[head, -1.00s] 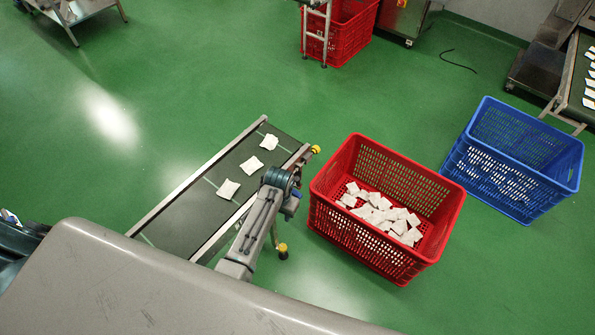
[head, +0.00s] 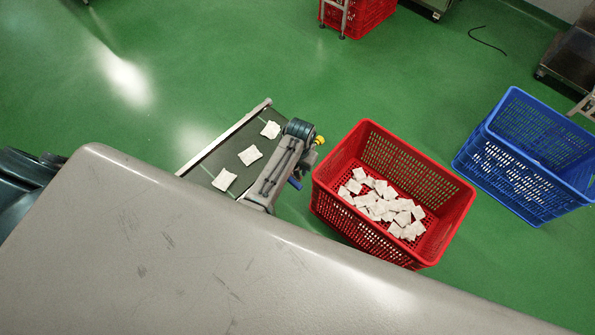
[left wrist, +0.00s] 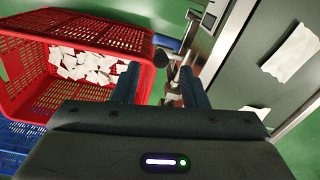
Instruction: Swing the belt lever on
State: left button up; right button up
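The belt conveyor (head: 215,170) stands left of the red crate in the head view, with several white teabag packets (head: 250,155) on its dark belt. My left gripper (head: 300,132) is at the conveyor's right side near its far end; its fingertips are not clear there. In the left wrist view its two dark fingers (left wrist: 158,85) are apart. A small metallic part with a reddish piece (left wrist: 174,82) shows between them, nearer the right finger. It may be the belt lever, but I cannot tell, nor whether a finger touches it. My right gripper is not in view.
The red crate (head: 448,236) holds many packets and stands close to the conveyor's end. A blue crate (head: 545,140) stands right of it. Another red crate (head: 358,16) is at the back. A large grey surface hides the near part of the conveyor. Green floor is free behind.

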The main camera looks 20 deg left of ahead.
aim_at(297, 172)
pick_arm(q)
jog(key=shift+w+a+f, duration=0.1)
jog(key=shift+a+f, duration=0.05)
jog(key=shift+f, duration=2.95)
grip_shut()
